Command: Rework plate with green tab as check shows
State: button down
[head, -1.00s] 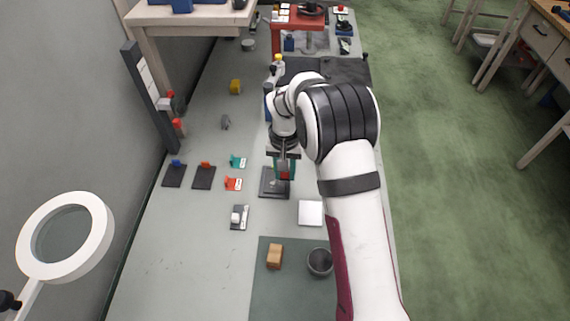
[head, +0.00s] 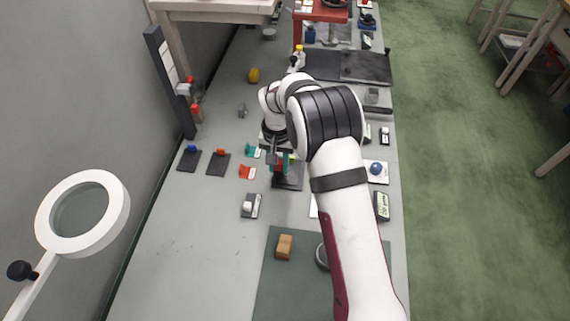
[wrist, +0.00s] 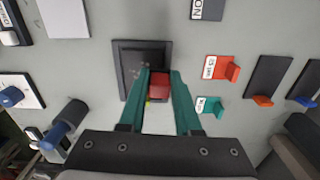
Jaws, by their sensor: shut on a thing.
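My gripper (wrist: 158,88) has teal fingers and is shut on a small red block (wrist: 158,83). In the head view my gripper (head: 284,160) hangs over a black square plate (head: 290,182); this plate (wrist: 126,62) lies behind the red block in the wrist view. Whether the block touches the plate I cannot tell. A teal-green tab with a white label (wrist: 210,105) lies beside the plate, near a red tab with a label (wrist: 218,68). Two dark plates lie farther off, one with an orange tab (wrist: 267,75) and one with a blue tab (wrist: 308,80).
A grey-and-white device (head: 251,206) and a wooden block (head: 285,246) lie nearer. A dark cup is partly hidden by my arm. A ring magnifier (head: 117,205) stands at left. A white pad with a blue knob (head: 376,171) lies at right. Bench at front left is clear.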

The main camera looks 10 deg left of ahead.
jog(key=shift+d, duration=2.75)
jog(key=shift+s+a, duration=0.1)
jog(key=shift+s, duration=0.25)
jog(key=shift+a, duration=2.75)
jog(key=shift+d, duration=2.8)
notch_tip(320, 180, up, 7)
jog(key=shift+f, duration=0.2)
jog(key=shift+w, duration=0.1)
